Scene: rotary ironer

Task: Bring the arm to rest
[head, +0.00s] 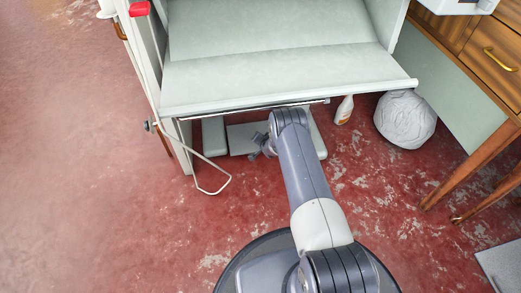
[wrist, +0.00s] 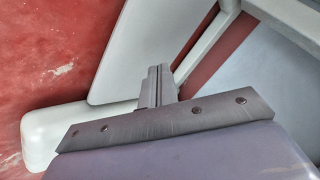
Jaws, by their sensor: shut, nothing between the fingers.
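My arm reaches forward from my base, and its far end is just below the front edge of the ironer's pale tray (head: 285,80). My gripper (head: 257,147) is small and partly hidden in the head view, in front of the low plate under the ironer. In the wrist view my gripper (wrist: 158,82) has its fingers together with nothing between them. Behind them are the pale flat plate (wrist: 140,50) and a white rounded foot (wrist: 50,130). I cannot tell whether the fingers touch the plate.
A bent pale rod (head: 213,190) hangs at the ironer's left side. A spray bottle (head: 344,110) and a grey bundle (head: 405,118) stand on the floor at right. A wooden desk (head: 480,45) is at far right. The red floor at left is clear.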

